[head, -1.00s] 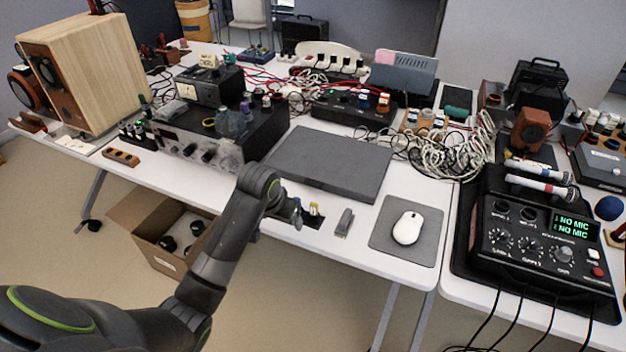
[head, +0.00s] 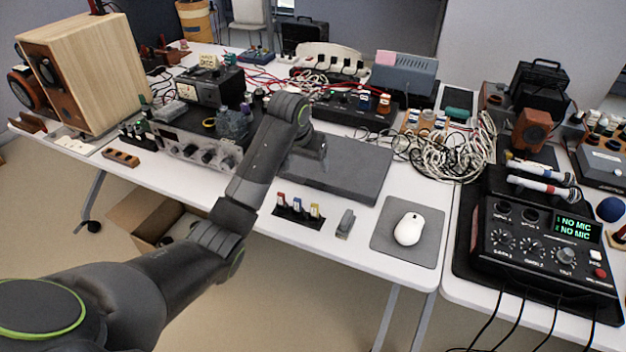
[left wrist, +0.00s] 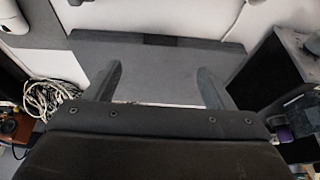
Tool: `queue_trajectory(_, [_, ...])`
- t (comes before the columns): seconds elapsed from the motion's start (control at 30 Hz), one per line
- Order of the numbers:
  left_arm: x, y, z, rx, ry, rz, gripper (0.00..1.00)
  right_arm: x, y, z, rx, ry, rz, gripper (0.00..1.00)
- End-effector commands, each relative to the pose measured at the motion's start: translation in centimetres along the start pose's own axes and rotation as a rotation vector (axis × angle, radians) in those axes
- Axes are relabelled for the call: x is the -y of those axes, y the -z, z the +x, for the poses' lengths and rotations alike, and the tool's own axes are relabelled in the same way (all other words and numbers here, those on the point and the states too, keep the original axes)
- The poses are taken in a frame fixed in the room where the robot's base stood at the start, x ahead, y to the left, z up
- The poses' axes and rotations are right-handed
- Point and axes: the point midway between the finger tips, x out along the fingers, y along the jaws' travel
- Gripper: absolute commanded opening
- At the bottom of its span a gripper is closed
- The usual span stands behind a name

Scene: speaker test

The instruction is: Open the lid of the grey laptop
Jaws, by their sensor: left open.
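The grey laptop (head: 345,172) lies shut and flat on the white table, its near left part hidden behind my left arm. My left gripper (head: 312,150) is over the left part of the laptop in the head view. In the left wrist view the two fingers of my left gripper (left wrist: 160,88) are wide apart with nothing between them, and the laptop (left wrist: 160,65) lies below and beyond them. I cannot tell how high the fingers are above the lid. My right gripper is in neither view.
A white mouse (head: 408,228) on a grey mat (head: 390,250) is right of the laptop. Small coloured plugs (head: 298,208) and a grey stick-like item (head: 345,223) lie before it. Tangled white cables (head: 450,150) are behind right. An amplifier (head: 200,145) stands left.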

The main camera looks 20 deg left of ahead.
Motion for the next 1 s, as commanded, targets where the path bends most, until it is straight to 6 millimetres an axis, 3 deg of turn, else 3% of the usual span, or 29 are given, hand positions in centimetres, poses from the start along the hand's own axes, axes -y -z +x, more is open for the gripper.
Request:
queue_trajectory(0.2, [0.0,-0.1,4.8,0.004,0.000,-0.001,0.76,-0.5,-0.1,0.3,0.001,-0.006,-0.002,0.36])
queue_trajectory(0.5, [0.0,0.0,9.3,0.002,0.001,0.000,0.76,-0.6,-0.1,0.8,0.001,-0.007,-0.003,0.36])
queue_trajectory(0.7, [0.0,0.0,10.6,-0.001,0.001,0.000,0.76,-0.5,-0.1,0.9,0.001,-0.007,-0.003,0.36])
queue_trajectory(1.0, [0.0,0.0,10.8,-0.002,0.001,0.000,0.76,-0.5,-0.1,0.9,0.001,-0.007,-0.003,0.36])
